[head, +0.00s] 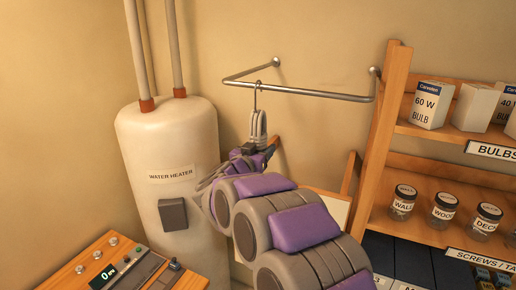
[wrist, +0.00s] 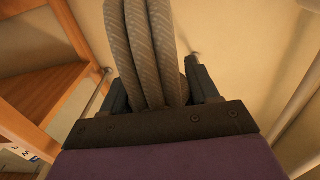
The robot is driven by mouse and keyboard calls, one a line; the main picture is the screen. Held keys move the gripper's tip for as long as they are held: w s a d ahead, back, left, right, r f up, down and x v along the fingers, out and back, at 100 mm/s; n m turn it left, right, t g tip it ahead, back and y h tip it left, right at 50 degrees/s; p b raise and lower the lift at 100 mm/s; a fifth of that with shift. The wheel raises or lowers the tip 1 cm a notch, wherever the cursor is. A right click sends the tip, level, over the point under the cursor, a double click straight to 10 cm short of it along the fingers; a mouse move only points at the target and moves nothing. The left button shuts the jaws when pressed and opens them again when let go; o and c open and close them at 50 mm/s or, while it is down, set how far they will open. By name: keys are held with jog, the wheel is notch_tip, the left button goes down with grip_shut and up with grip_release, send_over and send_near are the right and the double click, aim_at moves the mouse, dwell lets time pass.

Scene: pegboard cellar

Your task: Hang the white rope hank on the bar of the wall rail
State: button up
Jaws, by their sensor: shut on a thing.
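The white rope hank (head: 259,123) hangs below a thin metal hook (head: 257,97) in the head view. My gripper (head: 254,151) is shut on the lower part of the hank; its grey-looking strands (wrist: 155,50) stand between the two fingers in the wrist view. The wall rail (head: 310,93) is a grey metal bar bent out from the wall. The hook's top overlaps the front bar near its left half; I cannot tell whether it is over the bar or only in front of it. The hook is out of sight in the wrist view.
A water heater (head: 170,165) with pipes stands left of my arm. A wooden shelf (head: 450,135) with bulb boxes (head: 432,105) and jars (head: 402,203) stands close on the right, by the rail's right end. A control box (head: 130,262) sits at the lower left.

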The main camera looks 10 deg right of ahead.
jog(key=shift+d, duration=0.3)
jog(key=o, duration=1)
jog(key=shift+d, duration=0.35)
jog(key=shift+c, duration=0.2)
jog(key=shift+o, duration=1.8)
jog(key=shift+a, duration=0.75)
jog(key=v, duration=1.6)
jog(key=a+f+n+y+b, duration=0.55)
jog(key=a+y, duration=0.25)
jog(key=y, duration=0.4)
jog(key=s+f+n+g+y+b, duration=0.3)
jog(key=s+f+n+g+y, duration=0.15)
jog(key=s+f, duration=0.55)
jog(key=s+d+f+m+g+h+b, duration=0.1)
jog(key=s+d+f+g, duration=0.3)
jog(key=s, duration=0.6)
jog(key=s+d+f+m+g+h+b, duration=0.1)
jog(key=s+d+f+g+h+b, duration=0.1)
jog(key=s+d, duration=0.5)
jog(key=s+d+f+g+h+b, duration=0.2)
jog(key=s+d+f+g, duration=0.4)
jog(key=s, duration=0.8)
notch_tip(320, 180, down, 3)
jog(key=shift+d+r+m+h, duration=0.15)
jog(key=shift+r+m+h, duration=0.05)
jog(key=shift+m+h, duration=0.25)
